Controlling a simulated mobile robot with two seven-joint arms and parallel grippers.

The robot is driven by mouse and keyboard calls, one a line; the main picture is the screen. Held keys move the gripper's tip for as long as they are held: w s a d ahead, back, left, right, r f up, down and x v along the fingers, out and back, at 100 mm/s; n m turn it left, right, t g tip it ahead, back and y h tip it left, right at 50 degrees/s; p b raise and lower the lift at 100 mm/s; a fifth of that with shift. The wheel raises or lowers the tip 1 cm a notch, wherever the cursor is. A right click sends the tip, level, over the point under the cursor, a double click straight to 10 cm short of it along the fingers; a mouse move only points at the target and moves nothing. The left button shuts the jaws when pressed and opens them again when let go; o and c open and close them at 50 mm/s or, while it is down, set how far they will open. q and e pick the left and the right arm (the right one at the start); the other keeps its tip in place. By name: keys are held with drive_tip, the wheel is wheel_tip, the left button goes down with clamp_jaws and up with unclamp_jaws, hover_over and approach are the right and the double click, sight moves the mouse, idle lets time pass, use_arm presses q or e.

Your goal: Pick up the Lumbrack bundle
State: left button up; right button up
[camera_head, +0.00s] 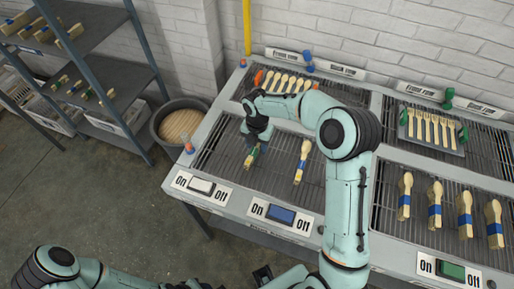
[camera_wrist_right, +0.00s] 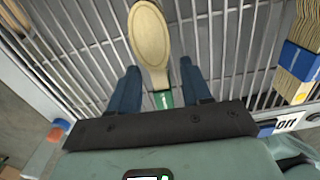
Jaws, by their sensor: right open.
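A wooden spoon bundle with a green band (camera_head: 251,158) lies on the left rack of the press table. My right gripper (camera_head: 254,146) is over it from above. In the right wrist view the fingers are open, one on each side of the bundle's green band (camera_wrist_right: 164,99). The pale spoon bowl (camera_wrist_right: 150,36) points away from the gripper. No gap-free contact shows. No name is readable on the bundle, so I cannot tell whether it is the Lumbrack one. A dark part at the bottom edge (camera_head: 262,274) may be my left gripper; its jaws are unclear.
A blue-banded bundle (camera_head: 301,162) lies just right; it also shows in the right wrist view (camera_wrist_right: 300,66). Several blue-banded bundles (camera_head: 434,205) lie on the right rack. On/Off switches (camera_head: 281,214) line the front edge. A round bin (camera_head: 181,125) and shelves (camera_head: 100,70) stand left.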

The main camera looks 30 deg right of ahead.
drive_tip(key=shift+f, duration=0.6)
clamp_jaws()
drive_tip(key=shift+r, duration=0.15)
